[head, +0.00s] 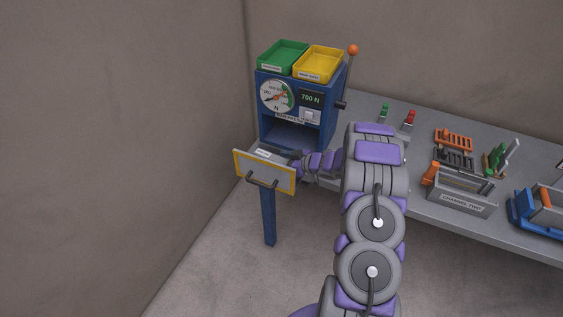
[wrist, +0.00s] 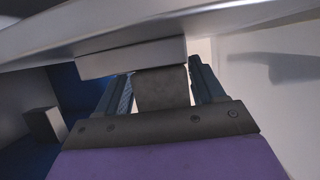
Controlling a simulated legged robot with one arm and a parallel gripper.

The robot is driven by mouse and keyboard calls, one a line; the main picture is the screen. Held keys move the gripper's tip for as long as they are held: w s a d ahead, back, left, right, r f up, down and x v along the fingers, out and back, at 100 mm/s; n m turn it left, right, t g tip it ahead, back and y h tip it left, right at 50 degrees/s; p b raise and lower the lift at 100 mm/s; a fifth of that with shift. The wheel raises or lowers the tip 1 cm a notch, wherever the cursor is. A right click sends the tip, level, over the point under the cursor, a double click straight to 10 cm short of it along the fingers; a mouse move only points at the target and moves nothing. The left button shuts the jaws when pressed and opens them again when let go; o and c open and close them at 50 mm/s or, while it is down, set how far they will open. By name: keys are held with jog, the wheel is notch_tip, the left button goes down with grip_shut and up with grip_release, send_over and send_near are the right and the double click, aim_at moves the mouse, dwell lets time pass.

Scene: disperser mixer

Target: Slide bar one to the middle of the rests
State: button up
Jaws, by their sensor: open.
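The blue test machine (head: 328,118) stands at the left end of the bench, with a dial, a 700 N display and an open bay. My gripper (head: 300,160) is at the bay's front, beside a panel in front of it. In the wrist view my gripper (wrist: 163,88) is open, its fingers either side of a dark grey block (wrist: 160,92). A lighter grey bar-like piece (wrist: 130,58) crosses just above the block. I cannot tell if this is bar one, or whether the fingers touch anything. A small grey block (wrist: 45,125), perhaps a rest, stands at left.
The yellow-edged panel (head: 268,165) with a dark handle juts out at the front. Green (head: 283,54) and yellow (head: 318,64) trays sit on top; an orange-knobbed lever (head: 348,75) is at right. A channel tray (head: 462,195) and tools lie on the bench.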

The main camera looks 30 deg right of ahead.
jog(key=shift+a+r, duration=0.1)
jog(key=shift+a, duration=0.3)
jog(key=c, duration=0.6)
jog(key=shift+d, duration=0.2)
grip_shut()
jog(key=shift+a, duration=0.1)
